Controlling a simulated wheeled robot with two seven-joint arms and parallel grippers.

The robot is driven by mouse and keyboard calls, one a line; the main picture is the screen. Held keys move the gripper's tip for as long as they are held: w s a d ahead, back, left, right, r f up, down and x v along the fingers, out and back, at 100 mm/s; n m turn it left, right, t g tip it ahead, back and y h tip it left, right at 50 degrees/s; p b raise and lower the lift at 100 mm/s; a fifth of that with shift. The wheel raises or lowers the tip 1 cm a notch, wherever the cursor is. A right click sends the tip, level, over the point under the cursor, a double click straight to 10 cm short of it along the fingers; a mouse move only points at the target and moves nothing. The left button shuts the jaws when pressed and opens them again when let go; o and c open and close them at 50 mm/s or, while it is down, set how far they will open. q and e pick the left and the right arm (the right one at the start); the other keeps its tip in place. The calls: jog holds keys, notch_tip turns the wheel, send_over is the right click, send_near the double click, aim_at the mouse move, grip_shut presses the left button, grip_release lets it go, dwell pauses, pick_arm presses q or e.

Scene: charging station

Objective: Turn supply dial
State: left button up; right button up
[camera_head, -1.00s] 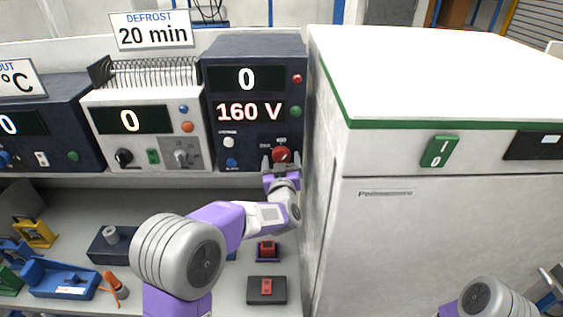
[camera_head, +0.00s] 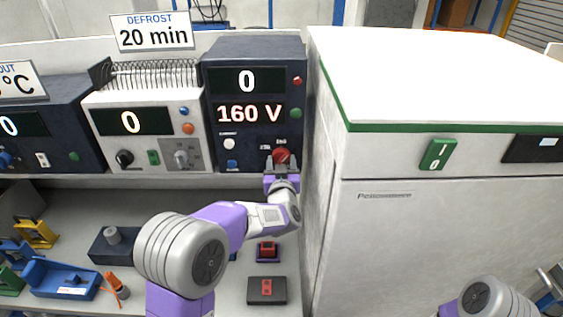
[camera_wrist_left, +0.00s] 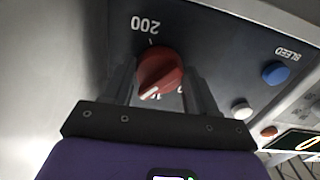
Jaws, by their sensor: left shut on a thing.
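The dark blue supply unit (camera_head: 254,60) stands at the back of the bench, left of the big white cabinet. Its upper display (camera_head: 246,81) reads 0 and its lower display (camera_head: 249,114) reads 160 V. The red supply dial (camera_head: 281,155) is at the lower right of its front; it also shows in the left wrist view (camera_wrist_left: 159,69), with a white pointer mark and "200" on the panel beside it. My left gripper (camera_head: 281,165) is at the dial, with a finger on each side of it, shut on it. My right gripper is out of view.
A white unit (camera_head: 147,128) adjoins on the left. The shelf below holds a black box (camera_head: 267,290) and a blue tray (camera_head: 65,280).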

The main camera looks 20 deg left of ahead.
pick_arm(q)
jog(key=shift+m+p, duration=1.3)
jog(key=shift+m, duration=1)
jog(key=o, duration=1.1)
jog(key=shift+c, duration=0.2)
jog(key=v, duration=0.7)
jog(key=shift+s, duration=0.3)
